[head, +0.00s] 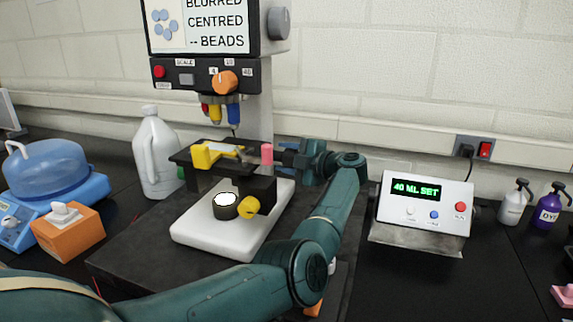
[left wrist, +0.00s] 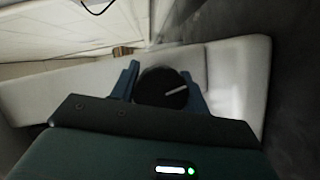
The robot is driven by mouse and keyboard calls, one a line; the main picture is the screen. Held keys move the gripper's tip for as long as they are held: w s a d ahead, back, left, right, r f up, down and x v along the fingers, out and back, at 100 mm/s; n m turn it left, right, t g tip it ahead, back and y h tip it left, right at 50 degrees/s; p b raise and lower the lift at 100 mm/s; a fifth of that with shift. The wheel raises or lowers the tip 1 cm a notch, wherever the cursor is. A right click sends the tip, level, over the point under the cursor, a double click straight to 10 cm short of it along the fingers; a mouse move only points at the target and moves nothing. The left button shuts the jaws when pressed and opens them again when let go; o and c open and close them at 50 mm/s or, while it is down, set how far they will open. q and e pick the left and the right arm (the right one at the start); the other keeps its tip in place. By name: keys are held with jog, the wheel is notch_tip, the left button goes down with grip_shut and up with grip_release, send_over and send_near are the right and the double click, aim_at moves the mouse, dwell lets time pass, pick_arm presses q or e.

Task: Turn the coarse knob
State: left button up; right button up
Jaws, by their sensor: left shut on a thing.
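The microscope (head: 195,235) stands on a dark mat, with a white base, a black stage and a screen at the top reading "BLURRED", "CENTRED" and "-- BEADS". My left gripper (head: 288,158) reaches in from the right of the microscope, level with the stage. In the left wrist view the coarse knob (left wrist: 160,88), a round black knob with a white line, sits between the two blue fingers (left wrist: 163,85), which are shut on it. The white line points right and slightly up. In the head view the gripper mostly hides this knob. My right gripper is not in view.
A yellow knob (head: 249,207) is on the base's lamp side. A panel reading "40 ML SET" (head: 424,205) and small bottles (head: 514,203) stand right.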

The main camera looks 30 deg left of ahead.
pick_arm(q)
jog(key=o, duration=1)
jog(key=shift+c, duration=0.2)
jog(key=shift+d, duration=0.1)
jog(key=s+d+r+b, duration=0.1)
jog(key=d+b, duration=0.1)
jog(key=d, duration=1)
jog(key=shift+s+d+r, duration=0.35)
jog(key=shift+d+r, duration=0.05)
